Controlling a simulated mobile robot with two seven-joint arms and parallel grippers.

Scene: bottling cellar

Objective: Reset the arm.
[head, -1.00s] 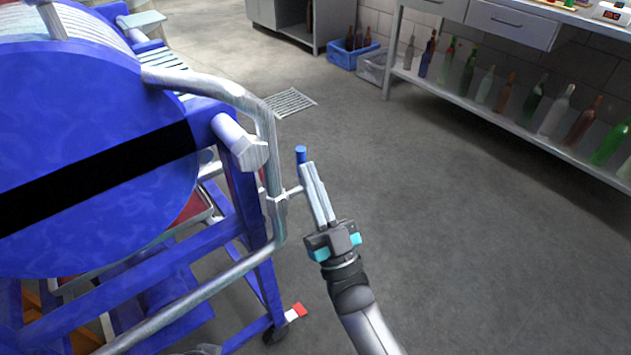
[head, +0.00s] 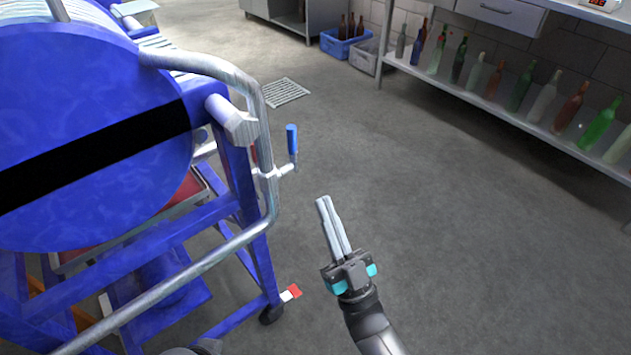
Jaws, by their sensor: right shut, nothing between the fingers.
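My right gripper (head: 333,228) is in the lower middle of the head view, over the bare floor. Its two long grey fingers lie together, and nothing is between them. To its upper left is a small lever with a blue handle (head: 291,140), standing upright on the side of a blue machine (head: 90,130) with a metal tube frame. A clear gap of floor shows between the fingertips and the handle. My left gripper is not in the view.
A caster wheel with a red and white pedal (head: 290,293) is at the machine's foot. A shelf (head: 480,107) with several bottles runs along the right wall. A blue crate (head: 346,44) and a grey crate (head: 366,57) stand at the back. The floor (head: 440,200) around my gripper is clear.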

